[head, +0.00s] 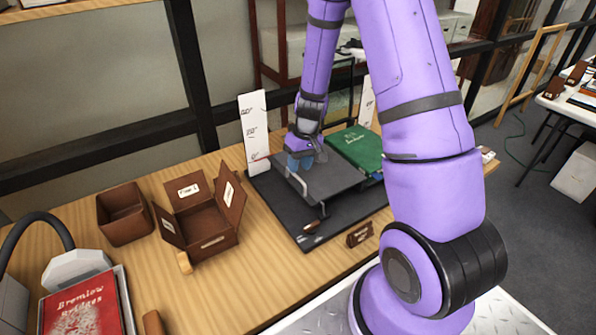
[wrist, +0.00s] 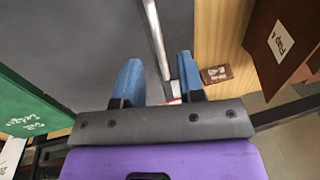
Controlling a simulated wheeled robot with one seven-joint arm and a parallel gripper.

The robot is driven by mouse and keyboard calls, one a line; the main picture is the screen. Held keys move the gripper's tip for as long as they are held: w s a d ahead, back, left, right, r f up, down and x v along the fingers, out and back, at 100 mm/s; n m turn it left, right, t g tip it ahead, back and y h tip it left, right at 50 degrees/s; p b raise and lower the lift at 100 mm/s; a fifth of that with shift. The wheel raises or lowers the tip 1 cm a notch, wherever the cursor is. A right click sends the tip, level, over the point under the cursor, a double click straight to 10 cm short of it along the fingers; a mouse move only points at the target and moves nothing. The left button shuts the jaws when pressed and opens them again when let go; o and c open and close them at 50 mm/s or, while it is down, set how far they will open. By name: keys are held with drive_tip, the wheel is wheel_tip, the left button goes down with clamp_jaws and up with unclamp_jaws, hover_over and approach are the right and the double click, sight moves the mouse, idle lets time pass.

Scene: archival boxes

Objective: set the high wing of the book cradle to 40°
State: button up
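The book cradle's dark base (head: 345,218) lies on the wooden table in the head view. A grey wing plate (head: 330,184) lies close to flat on it, with a pale metal bar (head: 296,190) along its left edge. A white scale board (head: 253,125) with angle marks stands at the back left. My gripper (head: 300,160) is over the wing's back left part. In the wrist view, my gripper's blue fingers (wrist: 158,78) are apart, and the metal bar (wrist: 155,35) runs into the gap between them. Whether they touch it is unclear. A green book (head: 357,147) lies right of the wing.
A second white board (head: 366,102) stands behind the book, partly hidden by my arm. Brown boxes (head: 125,213) (head: 208,218) stand left, and a red book (head: 82,306) lies front left. A small brown block (head: 359,235) sits in front.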

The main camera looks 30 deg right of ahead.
drive_tip(key=shift+a+f, duration=0.15)
drive_tip(key=shift+f, duration=0.55)
drive_tip(key=shift+a+f, duration=0.1)
drive_tip(key=shift+f, duration=0.55)
clamp_jaws()
drive_tip(key=shift+r, duration=0.1)
drive_tip(key=shift+d+r+y, duration=0.25)
drive_tip(key=shift+r+y, duration=0.05)
drive_tip(key=shift+r, duration=0.2)
drive_tip(key=shift+d+r+y, duration=0.25)
drive_tip(key=shift+r+y, duration=0.05)
drive_tip(key=shift+r, duration=0.2)
drive_tip(key=d+r+y, duration=0.5)
drive_tip(key=d+r, duration=0.3)
drive_tip(key=r, duration=0.1)
drive_tip(key=shift+r, duration=0.25)
drive_tip(key=shift+s, duration=0.1)
